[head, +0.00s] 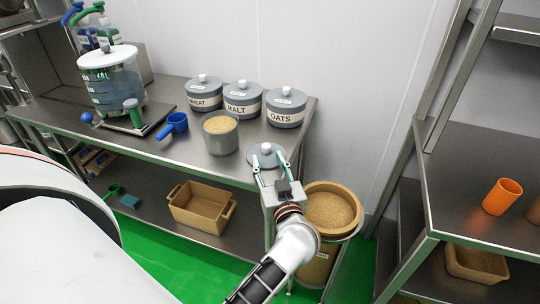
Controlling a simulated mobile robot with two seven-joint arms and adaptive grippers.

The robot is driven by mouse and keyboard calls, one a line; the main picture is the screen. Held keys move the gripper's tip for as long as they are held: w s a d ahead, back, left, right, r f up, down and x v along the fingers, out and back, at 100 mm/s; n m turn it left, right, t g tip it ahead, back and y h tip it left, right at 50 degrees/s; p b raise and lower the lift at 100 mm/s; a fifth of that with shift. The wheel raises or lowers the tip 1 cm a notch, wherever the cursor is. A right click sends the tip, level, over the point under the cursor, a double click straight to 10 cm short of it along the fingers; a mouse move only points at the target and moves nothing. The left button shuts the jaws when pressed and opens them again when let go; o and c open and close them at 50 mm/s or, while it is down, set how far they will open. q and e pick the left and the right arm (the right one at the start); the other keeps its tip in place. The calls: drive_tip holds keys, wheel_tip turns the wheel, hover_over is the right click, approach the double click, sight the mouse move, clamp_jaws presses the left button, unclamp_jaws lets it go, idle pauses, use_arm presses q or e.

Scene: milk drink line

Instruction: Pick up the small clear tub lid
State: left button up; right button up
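A round grey lid (254,157) with a white knob lies on the steel table near its right front corner. It looks greyish, and I cannot tell if it is clear. An open tub (221,146) filled with grain stands just left of it. My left gripper (269,163) reaches up from below. Its two fingers are spread apart over the near part of the lid, on either side below the knob. I cannot tell if they touch the lid. My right gripper is not in view.
Lidded wheat, malt (236,112) and oats (286,121) canisters stand behind. A blue scoop (177,123) and a big clear vessel (100,95) are to the left. A grain bin (331,207) stands beside the table's right end. A right shelf holds an orange cup (502,197).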

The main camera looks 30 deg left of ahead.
sight(267, 148)
use_arm(q)
drive_tip(key=shift+w+d+r+b+x, duration=0.1)
drive_tip(key=shift+r+x, duration=0.1)
drive_tip(key=shift+x, duration=0.85)
drive_tip(key=shift+w+d+r+b+x, duration=0.1)
drive_tip(key=shift+r+b+x, duration=0.05)
drive_tip(key=shift+x, duration=0.9)
drive_tip(key=shift+w+d+r+b+x, duration=0.1)
drive_tip(key=shift+r+x, duration=0.1)
drive_tip(key=shift+x, duration=0.85)
drive_tip(key=shift+s, duration=0.1)
clamp_jaws()
